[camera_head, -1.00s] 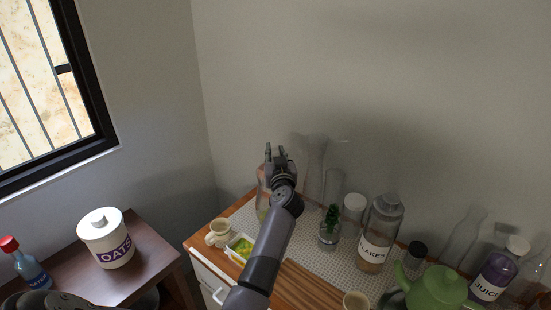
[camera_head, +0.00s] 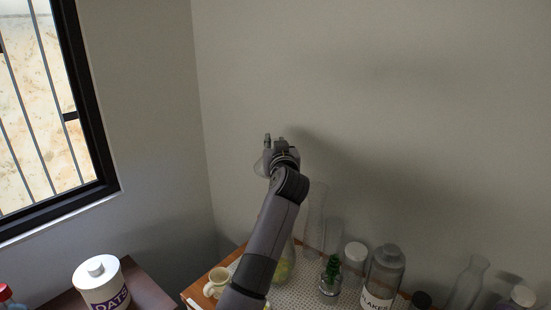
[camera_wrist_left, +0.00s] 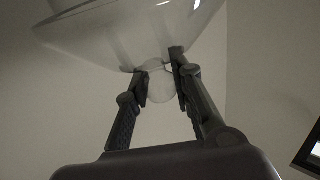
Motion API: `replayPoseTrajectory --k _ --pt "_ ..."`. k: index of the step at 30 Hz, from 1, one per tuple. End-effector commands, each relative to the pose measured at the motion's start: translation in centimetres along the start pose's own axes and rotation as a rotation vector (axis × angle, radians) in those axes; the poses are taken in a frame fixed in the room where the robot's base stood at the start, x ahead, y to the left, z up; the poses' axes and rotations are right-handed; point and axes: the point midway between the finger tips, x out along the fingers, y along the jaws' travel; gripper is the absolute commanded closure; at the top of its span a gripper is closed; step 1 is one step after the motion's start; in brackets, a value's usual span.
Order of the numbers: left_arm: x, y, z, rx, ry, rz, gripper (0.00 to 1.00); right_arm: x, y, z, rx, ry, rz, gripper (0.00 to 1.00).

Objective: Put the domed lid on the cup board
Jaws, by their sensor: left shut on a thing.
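The domed lid (camera_wrist_left: 130,30) is a clear glass dome with a round knob (camera_wrist_left: 158,86). In the left wrist view it fills the top, and my left gripper (camera_wrist_left: 160,75) is shut on the knob. In the head view my left gripper (camera_head: 274,146) is raised against the bare wall, above the back of the counter. The clear lid (camera_head: 262,163) shows only faintly beside its fingers. I cannot make out the cup board in the current views. My right gripper is not in view.
A cream mug (camera_head: 216,282) stands left of my forearm. A green plant jar (camera_head: 330,276), a white-capped jar (camera_head: 354,262), a flakes jar (camera_head: 383,275) and clear glassware (camera_head: 466,285) stand on the right. An oats canister (camera_head: 101,284) is on the side table. The air above is free.

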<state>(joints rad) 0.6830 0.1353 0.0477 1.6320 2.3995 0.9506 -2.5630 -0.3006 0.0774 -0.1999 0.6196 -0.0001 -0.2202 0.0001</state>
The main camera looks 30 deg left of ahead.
Motion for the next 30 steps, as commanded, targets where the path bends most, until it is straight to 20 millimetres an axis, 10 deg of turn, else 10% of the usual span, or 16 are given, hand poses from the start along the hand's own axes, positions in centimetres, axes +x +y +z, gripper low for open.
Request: replayPoseTrajectory --k 22,30 --pt "-0.6 -0.6 0.2 0.004 0.005 0.009 1.00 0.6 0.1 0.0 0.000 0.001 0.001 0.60" --pt "-6.8 0.1 5.0 0.025 0.005 0.202 1.00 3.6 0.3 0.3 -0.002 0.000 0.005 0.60"
